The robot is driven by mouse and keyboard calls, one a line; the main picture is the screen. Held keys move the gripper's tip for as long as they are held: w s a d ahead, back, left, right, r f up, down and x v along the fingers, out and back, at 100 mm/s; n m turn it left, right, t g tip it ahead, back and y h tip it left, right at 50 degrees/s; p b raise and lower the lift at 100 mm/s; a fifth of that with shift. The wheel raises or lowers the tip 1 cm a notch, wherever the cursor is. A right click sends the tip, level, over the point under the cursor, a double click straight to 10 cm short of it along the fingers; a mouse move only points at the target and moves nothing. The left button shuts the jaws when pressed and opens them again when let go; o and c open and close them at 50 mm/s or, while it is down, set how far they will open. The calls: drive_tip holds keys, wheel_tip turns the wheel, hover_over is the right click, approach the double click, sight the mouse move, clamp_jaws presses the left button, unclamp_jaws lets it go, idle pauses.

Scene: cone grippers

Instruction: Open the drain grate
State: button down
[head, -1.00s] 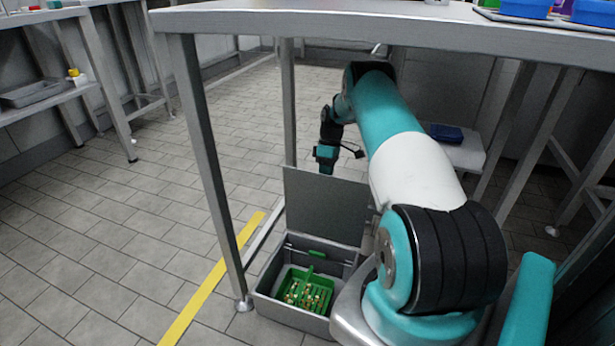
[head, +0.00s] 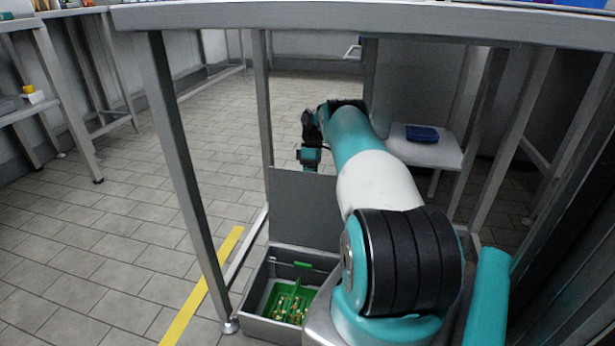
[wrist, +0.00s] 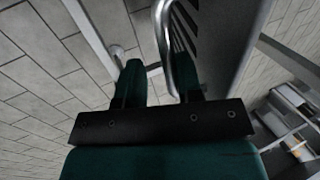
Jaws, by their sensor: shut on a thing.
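The drain grate (head: 304,205) is a flat grey panel standing about upright at the back edge of a grey drain box (head: 248,312). A green basket (head: 297,265) with small bits of waste sits in the open box. My gripper (head: 310,163) is at the panel's top edge, partly behind it. In the wrist view, my gripper (wrist: 158,78) is shut on a curved metal handle (wrist: 163,35). The grate's slotted face (wrist: 218,45) is just right of the handle. The handle is hidden in the head view.
A steel table (head: 400,22) stands over the box, with its legs (head: 178,150) close by on the left. A low white bench (head: 430,150) with a blue tray (head: 422,133) stands behind my arm. Tiled floor with a yellow line (head: 205,285) is clear to the left.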

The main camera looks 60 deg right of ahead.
drive_tip(key=shift+s+d+f, duration=0.1)
drive_tip(key=shift+d, duration=0.4)
drive_tip(key=c, duration=1.2)
unclamp_jaws()
drive_tip(key=shift+d, duration=0.1)
drive_tip(key=shift+o, duration=0.2)
drive_tip(key=shift+a, duration=0.25)
